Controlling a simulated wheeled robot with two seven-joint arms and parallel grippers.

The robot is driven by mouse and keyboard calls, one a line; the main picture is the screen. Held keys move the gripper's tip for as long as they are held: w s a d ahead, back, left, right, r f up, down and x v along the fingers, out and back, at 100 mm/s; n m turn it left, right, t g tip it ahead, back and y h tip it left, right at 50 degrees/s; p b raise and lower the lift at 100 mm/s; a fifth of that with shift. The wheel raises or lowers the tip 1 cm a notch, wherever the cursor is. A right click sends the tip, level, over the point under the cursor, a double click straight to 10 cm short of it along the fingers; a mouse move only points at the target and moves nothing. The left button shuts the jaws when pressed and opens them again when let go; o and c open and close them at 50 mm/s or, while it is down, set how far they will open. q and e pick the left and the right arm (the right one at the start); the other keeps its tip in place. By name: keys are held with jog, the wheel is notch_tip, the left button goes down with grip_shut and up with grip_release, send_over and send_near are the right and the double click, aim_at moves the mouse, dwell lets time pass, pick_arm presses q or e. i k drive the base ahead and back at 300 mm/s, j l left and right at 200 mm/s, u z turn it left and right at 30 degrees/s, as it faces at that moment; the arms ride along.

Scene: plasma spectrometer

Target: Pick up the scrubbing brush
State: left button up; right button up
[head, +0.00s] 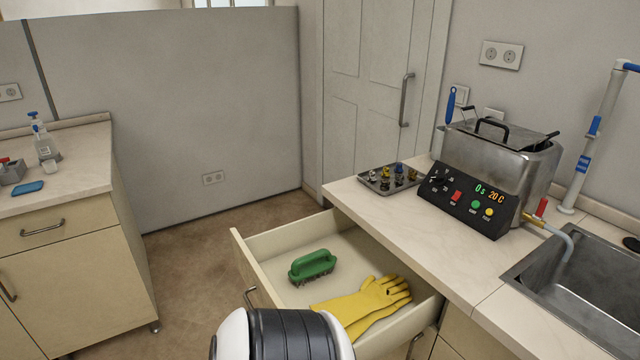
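The scrubbing brush (312,265) has a green handle and dark bristles facing down. It lies in the open drawer (262,232), toward the drawer's left side, behind the yellow gloves. A white and dark grey rounded part of my own arm (283,335) shows at the bottom centre, in front of the drawer. No gripper fingers show in the head view, and neither gripper appears to touch the brush.
Yellow rubber gloves (368,302) lie in the drawer beside the brush. Above on the right, the counter (465,270) holds a metal bath device (497,165), a tray of small parts (392,190) and a sink (578,290). Another cabinet (75,270) stands left; floor between is clear.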

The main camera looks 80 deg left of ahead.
aim_at(315, 263)
jog(key=u, duration=2.5)
